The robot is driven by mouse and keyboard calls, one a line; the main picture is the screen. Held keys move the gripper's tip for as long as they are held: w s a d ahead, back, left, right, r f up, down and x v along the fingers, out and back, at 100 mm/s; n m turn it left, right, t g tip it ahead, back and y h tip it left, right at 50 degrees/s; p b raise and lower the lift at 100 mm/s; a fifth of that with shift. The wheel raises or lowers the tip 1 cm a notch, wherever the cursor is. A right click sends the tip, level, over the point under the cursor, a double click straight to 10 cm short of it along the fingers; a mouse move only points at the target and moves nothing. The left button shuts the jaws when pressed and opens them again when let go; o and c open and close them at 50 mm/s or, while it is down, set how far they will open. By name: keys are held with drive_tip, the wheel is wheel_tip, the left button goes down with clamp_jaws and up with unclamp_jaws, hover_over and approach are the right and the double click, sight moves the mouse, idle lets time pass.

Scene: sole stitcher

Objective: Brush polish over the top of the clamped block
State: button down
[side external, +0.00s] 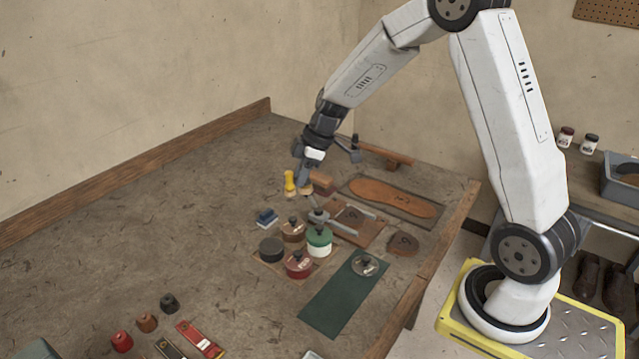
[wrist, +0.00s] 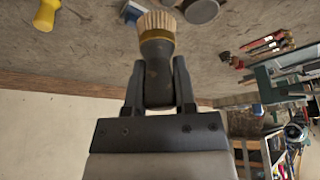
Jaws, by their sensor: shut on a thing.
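My gripper (side external: 308,170) is shut on a brush (wrist: 157,60) with a dark handle, a yellowish band and pale bristles. The bristles point away from the jaws in the wrist view. In the side view the brush is small and partly hidden, above the bench close to a yellow-handled tool. A brown block (side external: 357,226) lies to the right of and nearer than the gripper, with a grey clamp-like bar (side external: 338,226) across its left part. I cannot tell clearly how the bar grips it. Round pots, one green (side external: 319,243), one red (side external: 299,265), stand in front; I cannot tell which holds polish.
Small bottles and red tools are at the front left. The bench's left part is clear.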

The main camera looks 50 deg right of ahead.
drive_tip(key=w+a+f, duration=0.1)
drive_tip(key=a+f, duration=0.1)
drive_tip(key=a, duration=0.9)
drive_tip(key=shift+w+a+f, duration=0.25)
drive_tip(key=shift+a+f, duration=0.05)
drive_tip(key=shift+f, duration=0.1)
drive_tip(key=shift+f, duration=2.9)
drive_tip(key=shift+f, duration=0.5)
drive_tip(key=shift+r, duration=0.15)
wheel_tip(320, 180, up, 7)
idle(1.0)
drive_tip(key=shift+d, duration=0.1)
idle(0.5)
